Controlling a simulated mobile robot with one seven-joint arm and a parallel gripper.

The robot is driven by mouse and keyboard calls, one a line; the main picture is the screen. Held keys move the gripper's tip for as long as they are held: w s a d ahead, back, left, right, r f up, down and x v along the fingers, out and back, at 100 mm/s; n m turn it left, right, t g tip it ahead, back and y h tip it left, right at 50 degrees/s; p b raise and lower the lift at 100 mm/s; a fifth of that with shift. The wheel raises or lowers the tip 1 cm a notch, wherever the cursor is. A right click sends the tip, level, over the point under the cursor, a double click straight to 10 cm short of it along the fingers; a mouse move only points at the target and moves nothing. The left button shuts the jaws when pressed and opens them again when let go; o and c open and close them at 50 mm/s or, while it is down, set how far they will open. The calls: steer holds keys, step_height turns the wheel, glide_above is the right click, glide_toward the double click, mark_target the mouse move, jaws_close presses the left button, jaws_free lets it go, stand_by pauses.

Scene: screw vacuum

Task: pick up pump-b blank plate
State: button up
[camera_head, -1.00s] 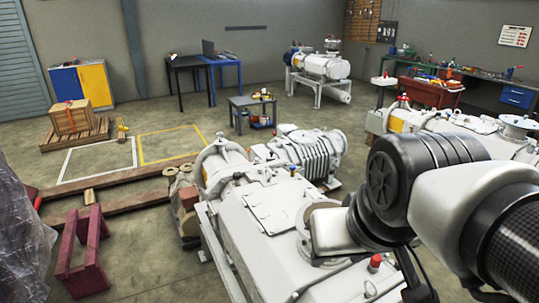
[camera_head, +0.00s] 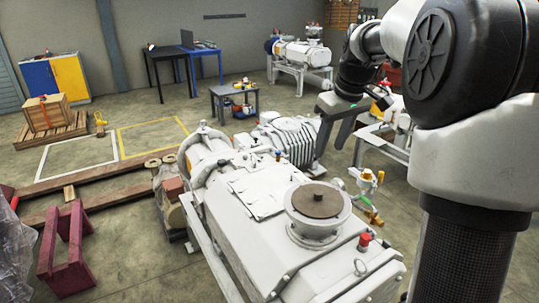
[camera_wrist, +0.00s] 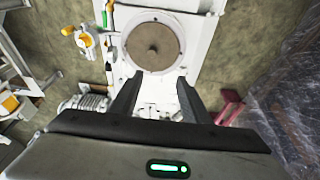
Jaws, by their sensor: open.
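The blank plate is a round brown disc (camera_head: 318,201) lying flat on the raised round flange (camera_head: 316,230) on top of the near white pump (camera_head: 240,240). It also shows in the wrist view (camera_wrist: 153,46) as a grey-brown disc with a small dark centre mark, inside the pale flange ring. My gripper (camera_head: 333,128) is open and empty, beyond and above the plate in the head view. In the wrist view its two dark fingers (camera_wrist: 157,86) stand apart, with the plate ahead of their tips. The gripper is apart from the plate.
A red knob (camera_head: 364,240) stands on the pump's right edge, and a brass-and-yellow valve fitting (camera_head: 370,195) sticks out beside it. Another white pump (camera_head: 303,53) stands at the back. A maroon stand (camera_head: 66,250) is on the floor at left.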

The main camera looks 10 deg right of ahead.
steer(key=w+d+f, duration=0.3)
glide_above(318, 192)
steer(key=s+d, duration=0.1)
steer(key=s, duration=0.1)
step_height(318, 192, down, 10)
steer(key=f, duration=0.1)
steer(key=shift+x, duration=2.85)
steer(key=shift+s+a, duration=0.15)
steer(key=shift+s, duration=0.05)
jaws_close()
